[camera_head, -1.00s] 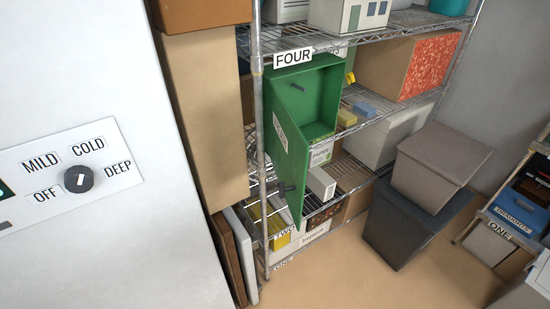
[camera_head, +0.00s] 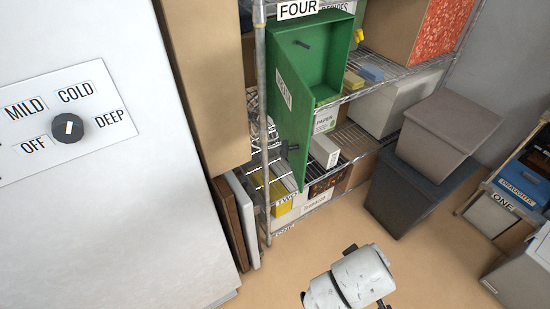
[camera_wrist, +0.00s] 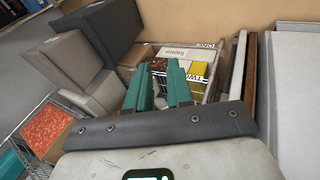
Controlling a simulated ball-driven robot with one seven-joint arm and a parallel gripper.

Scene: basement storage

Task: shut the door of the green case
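The green case (camera_head: 338,50) stands on an upper level of the wire shelf. Its door (camera_head: 292,125) is swung open towards the front and left, showing the inside of the case. The door has a white label on its outer face and a dark handle near its lower end. In the wrist view, the two teal fingers of my gripper (camera_wrist: 160,88) stand apart with nothing between them. They point towards the lower shelves. The gripper does not show in the head view, and I cannot make out the green case in the wrist view.
A wire rack post (camera_head: 262,130) stands left of the open door. A white appliance with a dial (camera_head: 68,128) fills the left. Dark and grey-brown bins (camera_head: 412,195) stand right of the shelf. The floor (camera_head: 300,262) in front is mostly clear.

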